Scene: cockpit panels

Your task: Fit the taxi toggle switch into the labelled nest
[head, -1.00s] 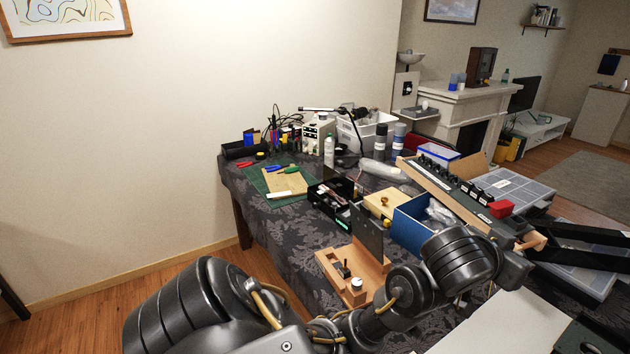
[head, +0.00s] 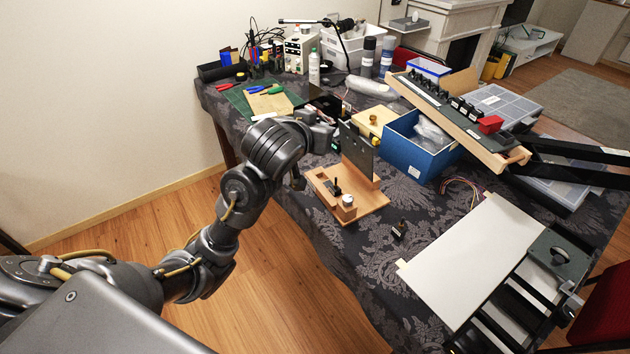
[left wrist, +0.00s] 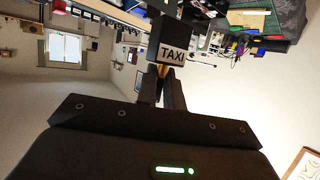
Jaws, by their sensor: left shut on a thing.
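The taxi toggle switch (left wrist: 172,42) is a black block with a white TAXI label and a brass-coloured stem. In the left wrist view it sits at the tips of my left gripper (left wrist: 164,80), which is shut on the stem. In the head view my left gripper (head: 330,118) is above the table, behind the wooden stand, and partly hidden by my wrist. The wooden stand (head: 372,200) bears an upright dark plate (head: 358,150). A long angled panel (head: 440,100) carries several black switches with white labels; I cannot read which nest is labelled taxi. My right gripper is not in view.
A blue box (head: 418,155) stands right of the stand, and a light wooden box (head: 375,120) behind it. A small black part (head: 399,230) lies on the cloth. A white board (head: 460,265) covers the right front. Cloth between stand and board is mostly clear.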

